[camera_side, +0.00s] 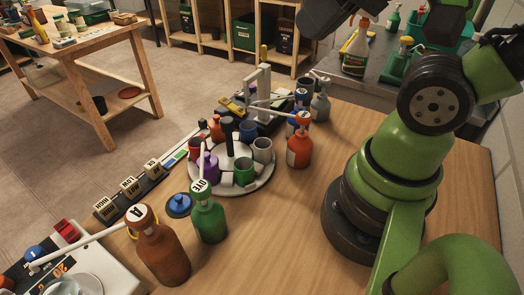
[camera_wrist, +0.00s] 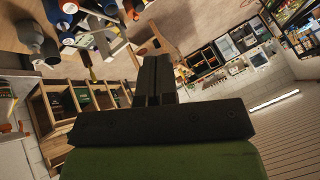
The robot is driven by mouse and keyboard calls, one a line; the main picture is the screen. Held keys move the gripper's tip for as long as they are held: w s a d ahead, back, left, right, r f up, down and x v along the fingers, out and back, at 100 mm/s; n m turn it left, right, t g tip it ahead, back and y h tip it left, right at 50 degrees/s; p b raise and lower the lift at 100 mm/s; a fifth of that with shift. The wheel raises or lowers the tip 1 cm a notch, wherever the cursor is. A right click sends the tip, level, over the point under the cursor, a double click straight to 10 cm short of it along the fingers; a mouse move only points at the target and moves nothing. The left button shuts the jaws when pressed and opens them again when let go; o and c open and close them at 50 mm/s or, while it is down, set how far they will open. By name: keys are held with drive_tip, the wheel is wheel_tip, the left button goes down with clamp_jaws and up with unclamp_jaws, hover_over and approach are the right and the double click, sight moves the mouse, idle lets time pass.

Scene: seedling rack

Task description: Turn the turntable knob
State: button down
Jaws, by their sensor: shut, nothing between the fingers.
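A round pale turntable (camera_side: 262,180) sits on the wooden bench in the side view. It carries several cups and small blocks, and a black upright post (camera_side: 229,138) stands at its middle. A blue round knob (camera_side: 179,204) lies low on the bench just left of the turntable. I cannot tell for sure which of these two is the turntable knob. My gripper (camera_wrist: 157,60) is shut and empty in the wrist view, its dark fingers side by side. It points away from the turntable, with bottles at the upper left. In the side view my wrist is at the top edge, well above the bench.
Pump bottles stand close around the turntable: green (camera_side: 209,218), brown (camera_side: 160,250), orange (camera_side: 299,148) and grey (camera_side: 320,107). A pale upright frame (camera_side: 264,95) stands behind it. Labelled blocks (camera_side: 130,187) line the left edge. Bare bench (camera_side: 285,235) lies at the front right.

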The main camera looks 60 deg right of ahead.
drive_tip(key=c, duration=1.3)
unclamp_jaws()
drive_tip(key=shift+w, duration=0.2)
drive_tip(key=o, duration=0.5)
drive_tip(key=w+g, duration=0.1)
drive_tip(key=w, duration=0.1)
drive_tip(key=shift+w+d, duration=0.15)
drive_tip(key=shift+w, duration=0.25)
drive_tip(key=shift+c, duration=0.2)
drive_tip(key=n+g+h, duration=0.1)
drive_tip(key=g+h, duration=0.1)
drive_tip(key=g, duration=0.4)
approach(227, 119)
wheel_tip(227, 119, down, 10)
drive_tip(key=shift+f, duration=0.1)
drive_tip(key=shift+c, duration=0.5)
drive_tip(key=c, duration=0.8)
